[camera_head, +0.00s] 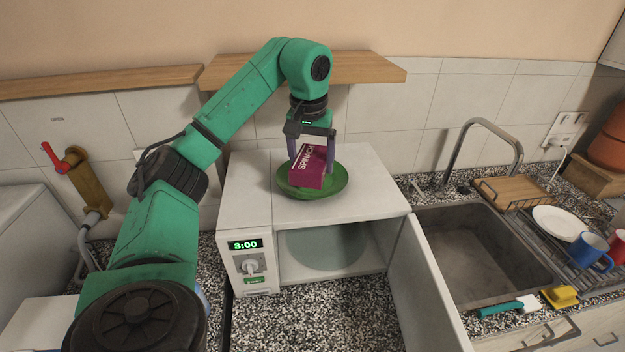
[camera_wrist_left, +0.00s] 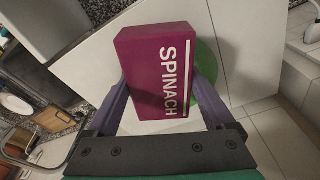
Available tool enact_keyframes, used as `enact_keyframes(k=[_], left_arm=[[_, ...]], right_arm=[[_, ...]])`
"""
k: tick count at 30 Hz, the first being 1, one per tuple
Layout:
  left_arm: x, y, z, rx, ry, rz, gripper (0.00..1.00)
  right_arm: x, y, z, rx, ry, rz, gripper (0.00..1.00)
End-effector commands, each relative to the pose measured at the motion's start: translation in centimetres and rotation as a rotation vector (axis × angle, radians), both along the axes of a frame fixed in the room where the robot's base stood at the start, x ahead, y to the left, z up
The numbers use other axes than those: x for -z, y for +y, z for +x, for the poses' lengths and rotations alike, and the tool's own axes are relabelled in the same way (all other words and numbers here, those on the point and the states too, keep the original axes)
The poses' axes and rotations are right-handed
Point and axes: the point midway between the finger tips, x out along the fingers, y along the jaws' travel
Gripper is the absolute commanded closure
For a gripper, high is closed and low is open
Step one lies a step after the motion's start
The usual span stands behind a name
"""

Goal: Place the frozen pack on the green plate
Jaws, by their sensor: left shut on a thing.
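The frozen pack (camera_head: 308,166) is a purple box lettered SPINACH. My left gripper (camera_head: 311,152) is shut on it, and it also shows between the fingers in the left wrist view (camera_wrist_left: 155,75). The green plate (camera_head: 336,183) is on top of the white microwave (camera_head: 245,190). The pack is over the plate and hides part of it. I cannot tell if it touches the plate. In the left wrist view a piece of the green plate (camera_wrist_left: 207,88) shows behind the pack. My right gripper is not in view.
The microwave door (camera_head: 425,290) stands open toward the front right, with a glass turntable (camera_head: 325,247) inside. A wooden shelf (camera_head: 360,68) is on the wall behind my left arm. A sink (camera_head: 480,255) and a dish rack with a white plate (camera_head: 559,223) are at the right.

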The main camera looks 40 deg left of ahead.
Motion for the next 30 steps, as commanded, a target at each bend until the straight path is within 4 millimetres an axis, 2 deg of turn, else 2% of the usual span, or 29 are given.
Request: enact_keyframes(k=[3, 10, 14, 20, 21, 22, 30], left_arm=[[1.2, 0.0, 0.0, 0.001, 0.001, 0.002, 1.0], [4.9, 0.0, 0.1, 0.0, -0.001, 0.0, 1.0], [5.0, 0.0, 0.1, 0.0, -0.004, 0.0, 1.0], [5.4, 0.0, 0.1, 0.0, -0.002, 0.0, 1.0], [5.5, 0.0, 0.1, 0.0, -0.001, 0.0, 0.05], [5.4, 0.0, 0.1, 0.0, -0.001, 0.0, 0.0], [5.2, 0.0, 0.1, 0.0, -0.002, 0.0, 0.0]], right_arm=[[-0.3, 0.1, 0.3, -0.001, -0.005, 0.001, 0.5], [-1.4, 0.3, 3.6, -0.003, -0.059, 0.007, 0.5], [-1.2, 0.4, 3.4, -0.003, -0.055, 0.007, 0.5], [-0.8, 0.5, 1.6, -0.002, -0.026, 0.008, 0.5], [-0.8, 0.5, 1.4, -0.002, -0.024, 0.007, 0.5], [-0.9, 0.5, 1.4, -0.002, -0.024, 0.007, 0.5], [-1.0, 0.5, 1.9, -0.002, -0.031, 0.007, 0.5]])
